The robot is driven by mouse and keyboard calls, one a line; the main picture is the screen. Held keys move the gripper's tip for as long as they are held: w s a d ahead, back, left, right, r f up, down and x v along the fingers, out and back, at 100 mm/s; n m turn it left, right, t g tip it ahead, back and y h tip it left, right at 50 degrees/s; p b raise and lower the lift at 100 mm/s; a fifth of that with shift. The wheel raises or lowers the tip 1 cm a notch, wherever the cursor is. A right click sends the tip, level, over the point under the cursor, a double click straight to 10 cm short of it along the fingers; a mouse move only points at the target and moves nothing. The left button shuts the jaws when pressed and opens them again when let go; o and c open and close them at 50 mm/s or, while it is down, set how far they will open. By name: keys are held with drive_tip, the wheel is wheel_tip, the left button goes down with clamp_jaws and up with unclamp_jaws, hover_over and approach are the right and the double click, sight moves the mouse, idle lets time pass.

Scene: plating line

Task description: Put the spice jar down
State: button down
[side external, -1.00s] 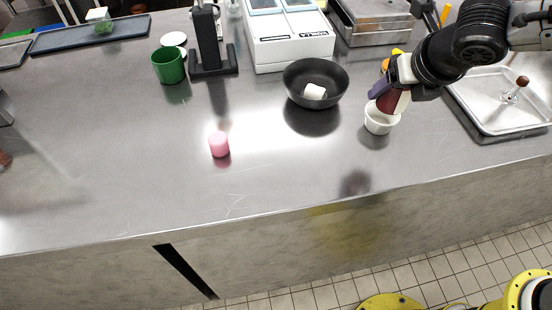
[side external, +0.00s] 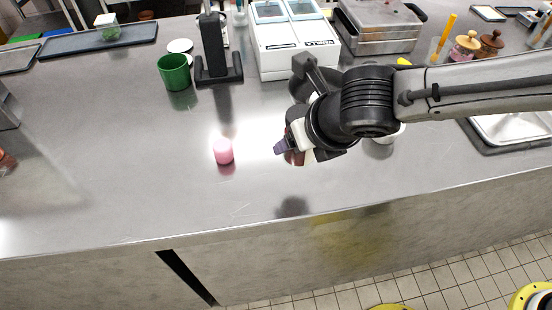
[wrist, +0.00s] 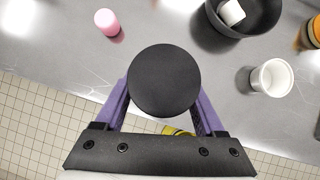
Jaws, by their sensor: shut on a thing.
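The spice jar shows in the wrist view as a round black lid (wrist: 165,80) between the two purple fingers of my gripper (wrist: 163,100). In the side view my gripper (side external: 292,150) is shut on it over the counter, right of the pink cylinder (side external: 223,151). The jar is mostly hidden there by the fingers and wrist. A dark patch on the counter below suggests the jar is held above the surface. I cannot tell the height exactly.
The counter (side external: 130,160) is clear around the pink cylinder and toward the front edge. In the wrist view a dark bowl (wrist: 212,38) holds a white piece, with a white ramekin (wrist: 270,78) nearby. A green mug (side external: 174,72) and black stand (side external: 218,73) are behind.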

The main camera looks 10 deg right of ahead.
sight(289, 155)
drive_tip(key=w+a+f, duration=0.2)
drive_tip(key=f, duration=0.1)
drive_tip(key=w+a+f, duration=0.1)
drive_tip(key=f, duration=0.1)
drive_tip(key=shift+w+a+f, duration=0.1)
drive_tip(key=shift+f, duration=1.75)
drive_tip(key=shift+f, duration=0.2)
unclamp_jaws()
drive_tip(key=shift+r, duration=0.25)
drive_tip(key=v, duration=1.1)
drive_tip(key=shift+s+r, duration=0.25)
drive_tip(key=shift+r, duration=0.05)
